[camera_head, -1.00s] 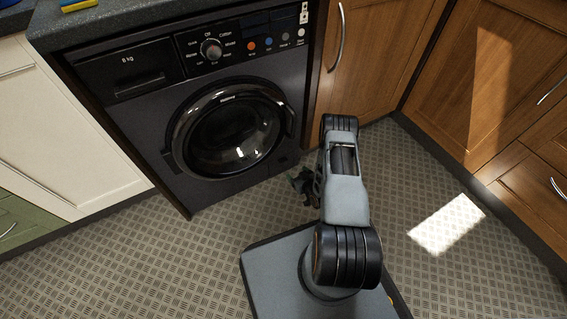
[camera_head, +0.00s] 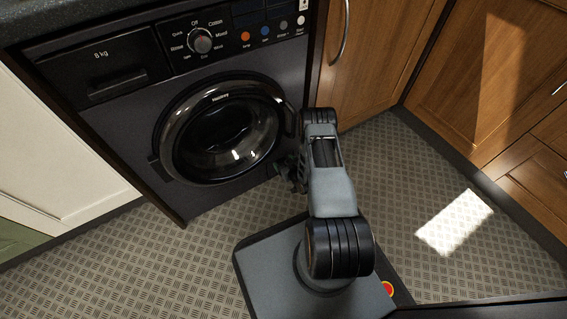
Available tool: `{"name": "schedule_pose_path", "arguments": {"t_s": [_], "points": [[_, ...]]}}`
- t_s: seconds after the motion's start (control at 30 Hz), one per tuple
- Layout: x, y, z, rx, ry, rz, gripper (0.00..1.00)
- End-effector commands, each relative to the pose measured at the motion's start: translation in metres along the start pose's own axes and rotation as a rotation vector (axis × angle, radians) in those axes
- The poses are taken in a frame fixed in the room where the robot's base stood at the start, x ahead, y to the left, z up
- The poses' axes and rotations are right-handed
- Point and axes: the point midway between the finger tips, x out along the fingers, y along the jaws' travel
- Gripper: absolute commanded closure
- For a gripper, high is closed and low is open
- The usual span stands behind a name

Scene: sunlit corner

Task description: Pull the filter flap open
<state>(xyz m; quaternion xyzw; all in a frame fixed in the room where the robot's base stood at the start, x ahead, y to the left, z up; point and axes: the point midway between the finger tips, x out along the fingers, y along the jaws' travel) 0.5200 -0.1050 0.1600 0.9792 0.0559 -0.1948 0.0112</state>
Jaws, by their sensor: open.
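The dark grey washing machine (camera_head: 115,130) stands against the back, with its round door (camera_head: 221,130) shut. The filter flap is not clearly visible; the machine's lower right front is dark and partly behind my gripper. My gripper (camera_head: 286,172) is low, at the lower right corner of the machine front, below and right of the door. It is open, with nothing seen between its fingers. My arm partly hides it, and I cannot tell whether it touches the machine.
Wooden cupboards (camera_head: 375,60) stand to the right and a cream cupboard (camera_head: 50,165) to the left. A dark worktop (camera_head: 60,18) runs above the machine. The patterned floor (camera_head: 440,170) is clear on the right, with a bright sun patch.

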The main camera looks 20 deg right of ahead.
Motion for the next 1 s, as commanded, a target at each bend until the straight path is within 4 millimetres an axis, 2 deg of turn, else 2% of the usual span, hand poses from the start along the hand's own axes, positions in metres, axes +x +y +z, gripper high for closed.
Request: {"name": "schedule_pose_path", "arguments": {"t_s": [0.17, 0.87, 1.0], "points": [[-0.0001, 0.0, -0.0001, 0.0, 0.0, 0.0, 0.28], [-0.0003, 0.0001, 0.0, 0.0, 0.0, 0.0, 0.95], [-0.0003, -0.0019, 0.0004, -0.001, 0.0, -0.003, 0.95]]}}
